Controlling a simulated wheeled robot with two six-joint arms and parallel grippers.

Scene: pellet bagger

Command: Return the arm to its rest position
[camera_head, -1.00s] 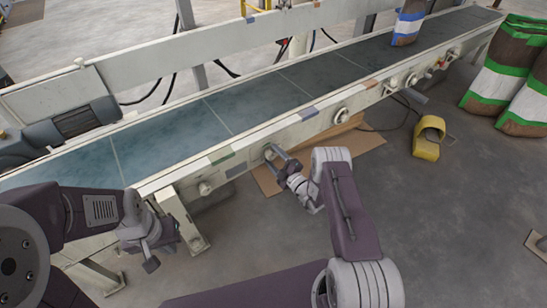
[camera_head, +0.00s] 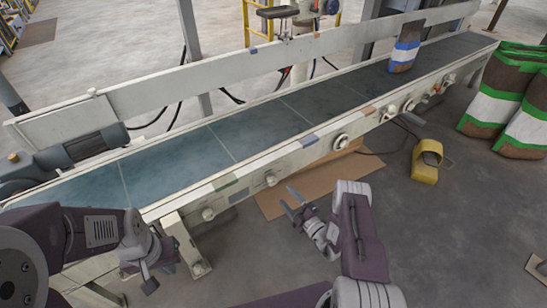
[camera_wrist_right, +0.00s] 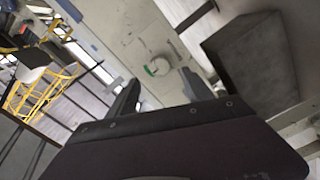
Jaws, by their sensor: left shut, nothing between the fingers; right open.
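My right gripper (camera_head: 293,201) is open and empty, in front of the conveyor's near side and above a cardboard sheet on the floor. Its two spread fingers also show in the right wrist view (camera_wrist_right: 162,92), with nothing between them. My left gripper (camera_head: 147,277) is at the lower left of the head view, beside the near end of the conveyor (camera_head: 227,188). It points downward and is shut with nothing in it.
A bag with a blue band (camera_head: 404,54) stands on the far part of the belt. A yellow foot pedal (camera_head: 426,162) sits on the floor. Green-and-white banded bags (camera_head: 489,95) stand at the right. The cardboard (camera_head: 318,177) lies on open grey floor.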

